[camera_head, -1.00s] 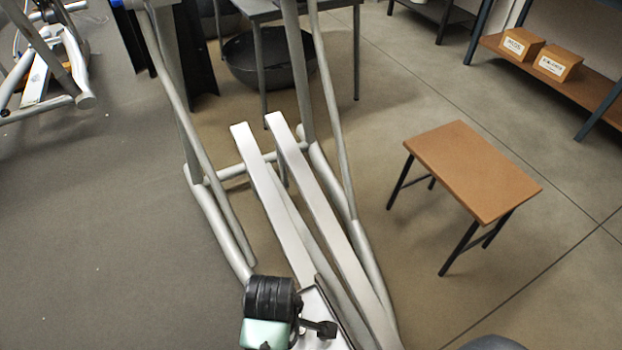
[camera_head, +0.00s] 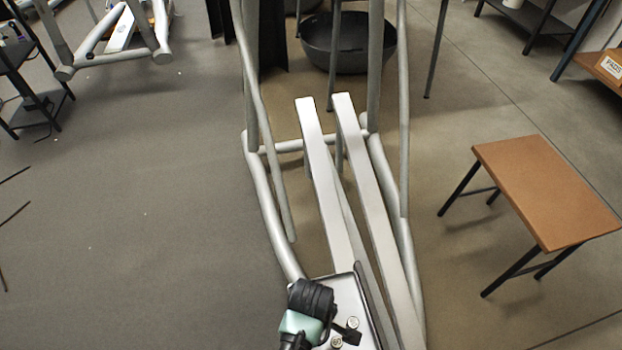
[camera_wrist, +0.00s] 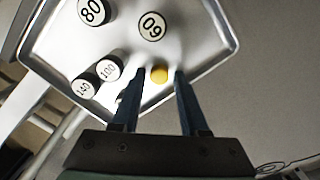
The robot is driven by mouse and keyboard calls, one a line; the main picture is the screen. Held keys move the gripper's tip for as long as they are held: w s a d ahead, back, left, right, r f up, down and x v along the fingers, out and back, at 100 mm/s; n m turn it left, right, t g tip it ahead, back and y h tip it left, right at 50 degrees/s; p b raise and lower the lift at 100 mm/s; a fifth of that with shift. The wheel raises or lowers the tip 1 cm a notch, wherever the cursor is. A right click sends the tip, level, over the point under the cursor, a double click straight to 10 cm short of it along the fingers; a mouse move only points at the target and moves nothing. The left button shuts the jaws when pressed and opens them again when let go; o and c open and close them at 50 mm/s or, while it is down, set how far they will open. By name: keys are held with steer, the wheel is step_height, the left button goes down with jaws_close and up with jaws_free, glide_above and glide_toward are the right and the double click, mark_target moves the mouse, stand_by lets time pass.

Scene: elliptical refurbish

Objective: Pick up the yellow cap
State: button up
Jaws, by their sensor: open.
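The yellow cap (camera_wrist: 159,74) is a small round piece in the wrist view. It lies on a shiny metal tray (camera_wrist: 62,43), near its lower right side. My gripper (camera_wrist: 161,72) is open, with its two dark fingertips on either side of the cap in the picture. I cannot tell how far above the tray the tips are. In the head view my gripper (camera_head: 346,334) is over the tray (camera_head: 343,281), and the yellow cap cannot be made out there.
Several round pieces with white numbered tops share the tray, including one marked 80 (camera_wrist: 93,11) and one marked 100 (camera_wrist: 108,68). The elliptical frame's pale rails (camera_head: 328,190) run beyond the tray. A brown bench (camera_head: 545,190) stands right. The floor at left is mostly open.

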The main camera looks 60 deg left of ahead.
jaws_close()
stand_by(0.5)
